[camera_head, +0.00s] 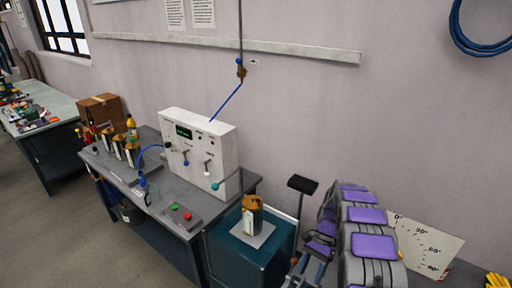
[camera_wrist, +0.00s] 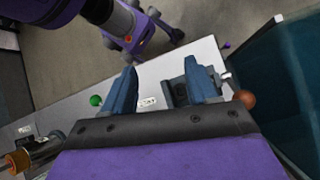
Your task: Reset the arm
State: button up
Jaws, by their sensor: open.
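In the wrist view my gripper (camera_wrist: 162,85) shows two blue-grey fingers spread apart, with nothing held between them. A light grey panel surface (camera_wrist: 165,66) with a small dark fitting (camera_wrist: 190,82) lies beyond the fingers; whether they touch it I cannot tell. A green round knob (camera_wrist: 95,100) is left of the fingers and a brown-red ball (camera_wrist: 247,99) is to the right. In the head view my purple and grey arm (camera_head: 365,216) is at the lower right, beside the teal cabinet. The fingertips are hard to make out there.
A white control box (camera_head: 194,150) with levers stands on the grey workbench (camera_head: 140,183). A canister (camera_head: 252,214) sits on a pale plate on the teal cabinet (camera_head: 232,252). Several canisters and a cardboard box (camera_head: 100,107) are further left. An angle-marked board (camera_head: 428,247) is right of my arm.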

jog(key=s+a+r+n+t+h, duration=0.1)
jog(key=s+a+r+n, duration=0.1)
jog(key=s+r, duration=0.6)
jog(key=s+a+r+n+t+h, duration=0.15)
jog(key=s+r, duration=0.35)
jog(key=r, duration=0.7)
jog(key=s+r+n+t+h, duration=0.1)
jog(key=s+r+n, duration=0.1)
jog(key=s, duration=0.9)
jog(key=s+a+r+n+t+b, duration=0.1)
jog(key=s+n, duration=0.3)
jog(key=s, duration=0.8)
jog(key=shift+a+r+h, duration=0.15)
jog(key=shift+r+h, duration=0.2)
jog(key=shift+r, duration=0.2)
jog(key=shift+n, duration=0.25)
